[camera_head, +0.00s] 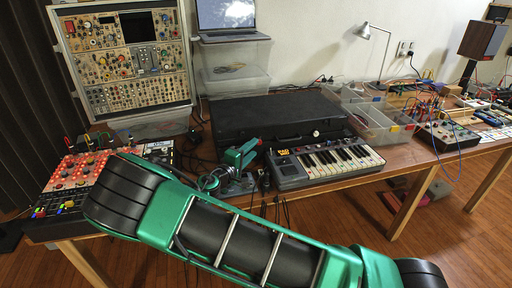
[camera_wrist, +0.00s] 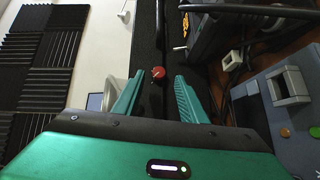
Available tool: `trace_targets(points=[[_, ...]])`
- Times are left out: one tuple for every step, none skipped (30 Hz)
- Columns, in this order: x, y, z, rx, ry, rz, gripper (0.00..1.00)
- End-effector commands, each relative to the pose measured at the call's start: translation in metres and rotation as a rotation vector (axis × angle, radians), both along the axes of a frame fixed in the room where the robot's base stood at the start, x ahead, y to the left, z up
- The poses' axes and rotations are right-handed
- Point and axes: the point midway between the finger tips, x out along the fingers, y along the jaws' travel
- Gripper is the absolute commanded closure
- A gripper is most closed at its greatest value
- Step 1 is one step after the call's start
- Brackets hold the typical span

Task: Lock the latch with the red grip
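The red round grip (camera_wrist: 158,73) shows in the wrist view against a dark surface, just ahead of and between my fingertips. No finger visibly touches it. The rest of the latch cannot be made out. My gripper (camera_wrist: 157,88) has its two green fingers spread apart with nothing between them. In the head view my gripper (camera_head: 246,152) is low at the front of the large black case (camera_head: 270,112), left of the keyboard. The red grip cannot be made out in the head view.
A small keyboard (camera_head: 335,160) stands right of my gripper, close to the case. A red-topped panel (camera_head: 75,180) and loose cables lie to the left. Clear plastic bins (camera_head: 375,125) stand to the right. A laptop (camera_head: 226,14) sits behind the case.

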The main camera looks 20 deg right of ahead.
Motion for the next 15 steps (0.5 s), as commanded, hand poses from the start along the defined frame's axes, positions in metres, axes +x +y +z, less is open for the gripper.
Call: trace_targets(points=[[0.006, -0.007, 0.000, -0.001, 0.000, -0.002, 0.62], [0.009, -0.010, -0.001, 0.000, 0.000, -0.002, 0.62], [0.013, -0.014, -0.001, 0.000, 0.000, -0.001, 0.62], [0.016, -0.017, -0.002, 0.000, 0.000, -0.001, 0.62], [0.018, -0.019, -0.002, 0.000, 0.000, -0.001, 0.62], [0.021, -0.022, -0.002, -0.001, -0.001, -0.001, 0.62], [0.023, -0.024, -0.002, 0.000, 0.000, -0.001, 0.62], [0.025, -0.025, -0.002, 0.000, 0.000, -0.001, 0.62], [0.026, -0.027, -0.002, 0.000, 0.000, -0.001, 0.62], [0.027, -0.028, -0.002, 0.000, 0.000, -0.001, 0.62], [0.028, -0.029, -0.002, 0.001, 0.001, 0.000, 0.62], [0.029, -0.029, -0.003, 0.001, 0.001, 0.000, 0.62], [0.029, -0.030, -0.003, 0.001, 0.001, 0.000, 0.62], [0.029, -0.030, -0.003, 0.001, 0.001, 0.000, 0.62], [0.030, -0.030, -0.003, 0.001, 0.001, 0.000, 0.62]])
